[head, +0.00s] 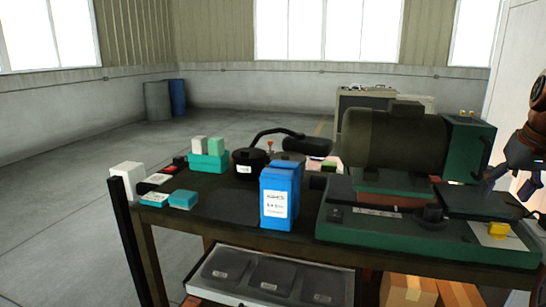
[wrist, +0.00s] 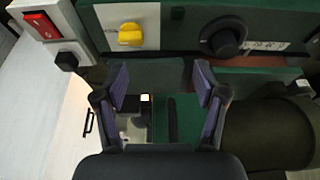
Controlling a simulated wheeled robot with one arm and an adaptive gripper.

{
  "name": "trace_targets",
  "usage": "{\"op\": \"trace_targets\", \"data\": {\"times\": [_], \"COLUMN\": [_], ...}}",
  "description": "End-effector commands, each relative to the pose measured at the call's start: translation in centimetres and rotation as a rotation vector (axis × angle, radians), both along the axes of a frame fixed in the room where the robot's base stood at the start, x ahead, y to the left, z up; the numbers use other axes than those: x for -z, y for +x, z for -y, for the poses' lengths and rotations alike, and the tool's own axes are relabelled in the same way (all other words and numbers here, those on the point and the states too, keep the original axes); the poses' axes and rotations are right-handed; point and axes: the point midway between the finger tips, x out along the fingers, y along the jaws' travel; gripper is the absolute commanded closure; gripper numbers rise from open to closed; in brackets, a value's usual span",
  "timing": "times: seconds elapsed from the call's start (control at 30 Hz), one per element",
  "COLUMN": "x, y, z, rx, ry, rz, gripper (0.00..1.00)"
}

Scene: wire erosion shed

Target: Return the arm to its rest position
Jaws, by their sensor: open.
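My gripper (head: 508,172) is at the right edge of the head view, beside the right end of the green machine (head: 400,231) on the workbench. Part of my arm is cut off by the frame edge. In the wrist view my gripper (wrist: 162,100) is open, with its two dark pads apart and nothing held between them. The machine's front, with a yellow knob (wrist: 131,35), a black knob (wrist: 227,42) and a red switch (wrist: 41,25), lies beyond the fingertips.
The dark workbench (head: 225,207) carries blue boxes (head: 279,197), a black pot (head: 251,165) and several small boxes at the left. Cardboard boxes (head: 408,290) and a grey tray (head: 215,291) sit below. Barrels (head: 157,101) stand far back. Open floor lies left of the bench.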

Motion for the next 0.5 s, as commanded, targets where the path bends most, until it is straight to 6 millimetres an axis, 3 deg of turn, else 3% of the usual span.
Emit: {"op": "trace_targets", "data": {"times": [0.23, 0.5], "x": [0.9, 3.3], "y": [0.0, -2.5], "z": [-7.3, -15.5], "rx": [-0.094, -0.183], "ry": [0.028, 0.054], "rz": [-0.062, -0.150], "gripper": [0.29, 0.29]}}
